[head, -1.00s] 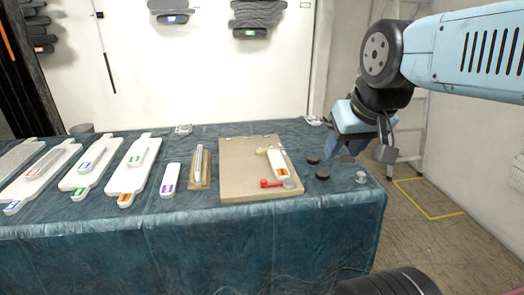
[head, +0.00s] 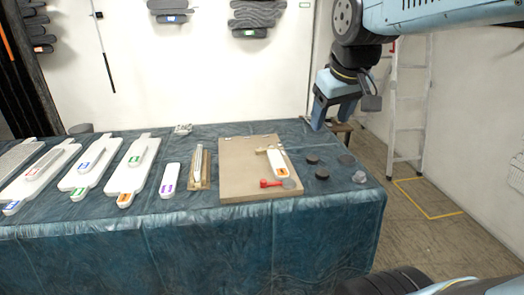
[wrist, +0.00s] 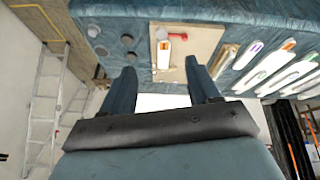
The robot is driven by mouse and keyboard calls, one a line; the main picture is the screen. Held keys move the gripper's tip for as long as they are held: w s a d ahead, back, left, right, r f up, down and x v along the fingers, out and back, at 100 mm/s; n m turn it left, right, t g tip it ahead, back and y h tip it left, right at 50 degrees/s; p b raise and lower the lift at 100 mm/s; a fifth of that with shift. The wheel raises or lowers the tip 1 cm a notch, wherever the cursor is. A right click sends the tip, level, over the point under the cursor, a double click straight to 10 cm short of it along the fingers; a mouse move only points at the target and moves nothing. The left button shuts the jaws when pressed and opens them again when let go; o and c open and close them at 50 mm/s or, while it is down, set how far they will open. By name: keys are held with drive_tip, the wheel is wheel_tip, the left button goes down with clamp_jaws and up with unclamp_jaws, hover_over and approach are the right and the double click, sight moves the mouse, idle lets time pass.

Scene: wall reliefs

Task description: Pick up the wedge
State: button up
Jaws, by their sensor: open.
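No piece is plainly marked as the wedge. A tapered white piece with an orange label (head: 277,163) lies on the tan board (head: 236,180) and may be it. A pale handle-like part touches its upper left, and a red tool (head: 271,184) lies just below it. My gripper (head: 343,108) is open and empty, in the air above the back right of the table, right of the board and apart from it. In the wrist view my gripper (wrist: 160,67) has both fingers spread, with the white piece (wrist: 164,50) beyond the tips.
Several dark and grey discs (head: 322,174) lie right of the board. A wooden block with a metal tool (head: 200,168) and several white labelled boards (head: 130,178) stand left. A ladder (head: 408,110) leans at the right wall.

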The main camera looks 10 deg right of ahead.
drive_tip(key=w+a+r+n+g, duration=0.15)
drive_tip(key=w+n, duration=0.35)
drive_tip(key=w, duration=1)
drive_tip(key=n+g+h, duration=0.3)
drive_tip(key=n+h, duration=0.1)
drive_tip(key=n, duration=0.8)
hover_over(259, 150)
drive_tip(key=a, duration=0.5)
wheel_tip(259, 150, down, 26)
drive_tip(key=shift+t, duration=0.25)
drive_tip(key=x, duration=1.3)
drive_tip(key=shift+s+a+f, duration=0.15)
drive_tip(key=shift+s, duration=0.15)
drive_tip(key=shift+c, duration=0.2)
drive_tip(key=c, duration=1.1)
drive_tip(key=shift+o, duration=0.2)
